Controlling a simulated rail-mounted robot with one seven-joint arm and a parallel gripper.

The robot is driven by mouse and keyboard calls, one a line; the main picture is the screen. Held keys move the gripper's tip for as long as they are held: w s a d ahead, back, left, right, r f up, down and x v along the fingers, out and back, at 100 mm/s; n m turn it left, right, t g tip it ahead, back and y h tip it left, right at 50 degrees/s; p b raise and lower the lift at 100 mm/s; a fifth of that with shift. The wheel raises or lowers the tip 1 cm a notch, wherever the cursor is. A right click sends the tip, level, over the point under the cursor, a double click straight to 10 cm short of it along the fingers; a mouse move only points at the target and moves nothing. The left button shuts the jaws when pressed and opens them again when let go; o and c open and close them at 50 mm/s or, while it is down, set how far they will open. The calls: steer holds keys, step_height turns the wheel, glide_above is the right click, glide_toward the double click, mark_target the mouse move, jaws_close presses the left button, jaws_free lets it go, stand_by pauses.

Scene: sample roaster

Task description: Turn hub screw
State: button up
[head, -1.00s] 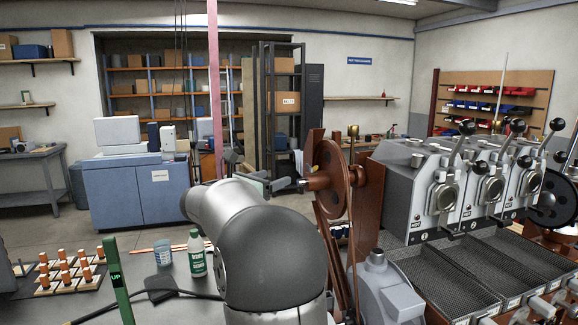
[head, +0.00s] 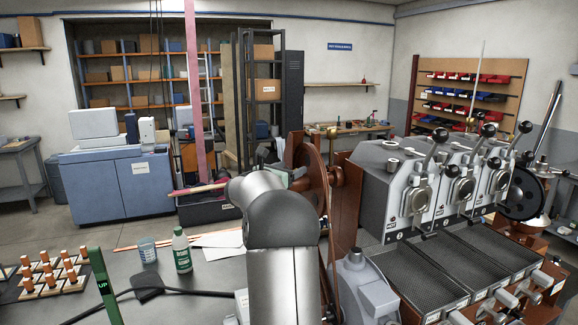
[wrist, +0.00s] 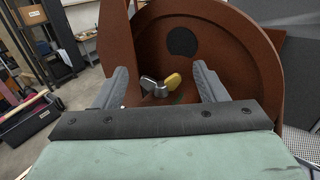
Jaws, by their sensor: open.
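The hub screw (wrist: 160,90) shows in the wrist view as a small grey wing-type screw with one yellow wing and one dark wing. It sits at the middle of a rust-brown wheel (wrist: 225,45), which also stands at mid-picture in the head view (head: 312,160). My gripper (wrist: 160,70) is open, with one grey finger on each side of the screw. Both fingers look apart from the wings. How far the tips are from the wheel face is hard to tell. In the head view my arm hides most of the gripper and the screw.
The grey roaster row (head: 430,180) with levers and mesh trays (head: 440,270) stands close to the right of the wheel. A green bottle (head: 181,250), a beaker (head: 148,250) and a green post marked UP (head: 103,285) stand on the table to the left.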

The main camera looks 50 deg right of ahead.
steer(key=shift+c, duration=0.3)
steer(key=c, duration=0.9)
steer(key=shift+w+f+m+g+b, duration=0.1)
steer(key=shift+m+g+b, duration=0.2)
steer(key=shift+g+b, duration=0.2)
steer(key=shift+g, duration=0.3)
steer(key=m+g+b, duration=0.2)
steer(key=shift+w+g, duration=0.25)
steer(key=shift+g, duration=0.15)
steer(key=m+g+y, duration=0.1)
steer(key=m+g, duration=0.1)
steer(key=g, duration=0.1)
steer(key=shift+w+d+p, duration=0.1)
steer(key=shift+p, duration=0.25)
steer(key=shift+r+m+g+y+p, duration=0.2)
steer(key=shift+m+g+y+p, duration=0.65)
steer(key=shift+g, duration=0.25)
